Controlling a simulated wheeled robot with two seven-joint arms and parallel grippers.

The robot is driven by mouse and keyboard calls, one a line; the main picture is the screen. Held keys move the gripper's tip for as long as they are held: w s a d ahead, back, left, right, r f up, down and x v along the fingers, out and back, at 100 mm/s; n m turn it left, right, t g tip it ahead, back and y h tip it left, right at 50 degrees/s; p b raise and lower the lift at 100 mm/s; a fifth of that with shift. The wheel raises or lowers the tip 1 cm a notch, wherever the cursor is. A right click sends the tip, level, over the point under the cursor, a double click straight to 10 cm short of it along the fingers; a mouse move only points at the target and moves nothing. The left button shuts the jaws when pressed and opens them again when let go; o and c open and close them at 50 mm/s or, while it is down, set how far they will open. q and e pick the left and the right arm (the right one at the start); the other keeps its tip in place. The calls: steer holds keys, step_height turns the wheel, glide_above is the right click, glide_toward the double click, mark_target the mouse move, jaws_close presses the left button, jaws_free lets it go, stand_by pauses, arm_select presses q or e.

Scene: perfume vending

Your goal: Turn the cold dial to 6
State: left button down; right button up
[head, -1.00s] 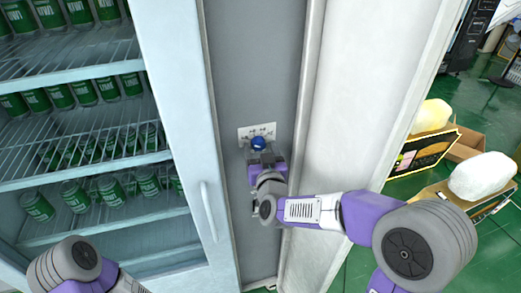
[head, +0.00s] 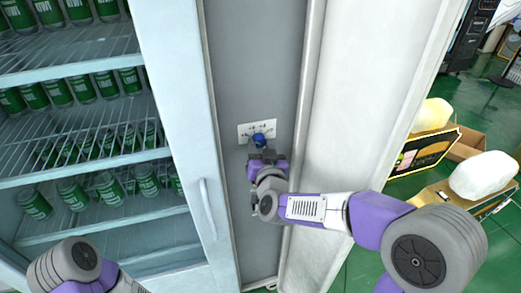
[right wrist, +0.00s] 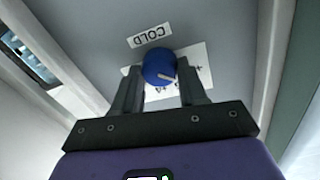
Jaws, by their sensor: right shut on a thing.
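The cold dial (head: 259,140) is a blue round knob on a white number plate (head: 243,132) on the grey panel. In the right wrist view the dial (right wrist: 159,64) has a white pointer mark toward its lower right, and a COLD label (right wrist: 150,34) appears upside down beside it. The plate (right wrist: 196,72) is partly hidden by my fingers and the dial, so most numbers are unreadable. My right gripper (right wrist: 163,92) has one finger on each side of the dial and is shut on it. My left gripper is out of view; only part of my left arm shows.
A glass-front fridge door with a handle (head: 208,208) stands left of the panel, with shelves of green cans (head: 70,192) behind it. A white open panel (head: 355,100) stands to the right. Cardboard boxes (head: 468,146) lie on the green floor at the far right.

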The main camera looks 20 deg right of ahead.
steer(key=m+b, duration=0.2)
steer(key=m, duration=0.1)
steer(key=shift+d, duration=0.1)
steer(key=shift+m+g+b, duration=0.3)
steer(key=shift+m+b, duration=0.75)
steer(key=shift+m, duration=0.35)
steer(key=shift+y, duration=0.3)
steer(key=o, duration=1)
steer(key=shift+o, duration=0.2)
steer(key=shift+r, duration=0.1)
steer(key=s, duration=0.7)
steer(key=shift+s+a+r+p, duration=0.2)
steer(key=shift+s+r+p, duration=0.05)
steer(key=shift+s+p, duration=0.1)
steer(key=shift+f, duration=0.1)
